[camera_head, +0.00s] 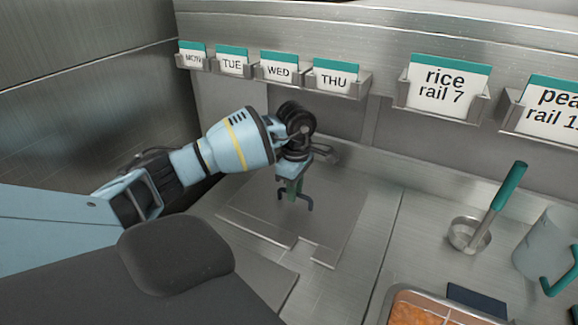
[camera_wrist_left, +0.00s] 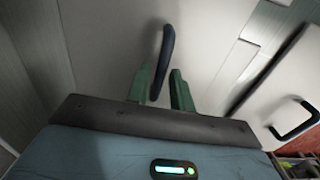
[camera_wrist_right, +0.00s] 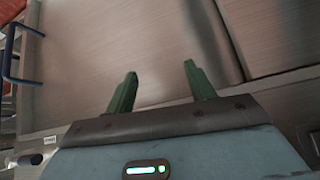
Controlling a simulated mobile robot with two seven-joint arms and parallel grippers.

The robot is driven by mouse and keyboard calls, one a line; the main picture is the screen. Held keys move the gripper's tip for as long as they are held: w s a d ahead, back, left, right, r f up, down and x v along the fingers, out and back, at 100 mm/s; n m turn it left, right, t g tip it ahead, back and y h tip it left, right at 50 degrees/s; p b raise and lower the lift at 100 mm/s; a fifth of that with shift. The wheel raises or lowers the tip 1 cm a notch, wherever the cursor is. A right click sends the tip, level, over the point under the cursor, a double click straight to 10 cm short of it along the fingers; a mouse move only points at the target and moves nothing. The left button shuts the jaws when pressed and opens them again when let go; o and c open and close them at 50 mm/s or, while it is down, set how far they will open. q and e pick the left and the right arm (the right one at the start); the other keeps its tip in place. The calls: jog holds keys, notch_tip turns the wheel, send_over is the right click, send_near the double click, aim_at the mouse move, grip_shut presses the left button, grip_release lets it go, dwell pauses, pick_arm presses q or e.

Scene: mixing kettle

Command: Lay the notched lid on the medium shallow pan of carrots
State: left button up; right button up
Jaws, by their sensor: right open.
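The notched lid (camera_head: 335,208) is a flat metal sheet lying on the counter, with a notch in its front edge and a dark bar handle (camera_wrist_left: 168,42). My left gripper (camera_head: 294,190) is low over the lid. Its green fingers (camera_wrist_left: 161,82) stand on either side of the handle, the gap between them narrow; I cannot tell whether both press on it. A shallow pan of orange carrot pieces (camera_head: 425,312) shows partly at the bottom edge of the head view. My right gripper (camera_wrist_right: 158,80) is open and empty over bare metal, outside the head view.
A ladle with a green handle (camera_head: 509,186) and a grey jug (camera_head: 545,245) stand at the right. Label holders, including the rice card (camera_head: 445,85), line the back wall. Another dark-handled lid (camera_wrist_left: 280,95) shows in the left wrist view. The counter between lid and ladle is clear.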

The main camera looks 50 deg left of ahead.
pick_arm(q)
grip_shut()
jog(key=shift+r, duration=0.1)
jog(key=shift+r+p, duration=0.9)
jog(key=shift+r, duration=1.65)
pick_arm(e)
jog(key=w+r, duration=0.2)
jog(key=r, duration=0.1)
jog(key=shift+t, duration=0.3)
pick_arm(q)
jog(key=shift+f, duration=0.15)
pick_arm(e)
jog(key=shift+f, duration=0.1)
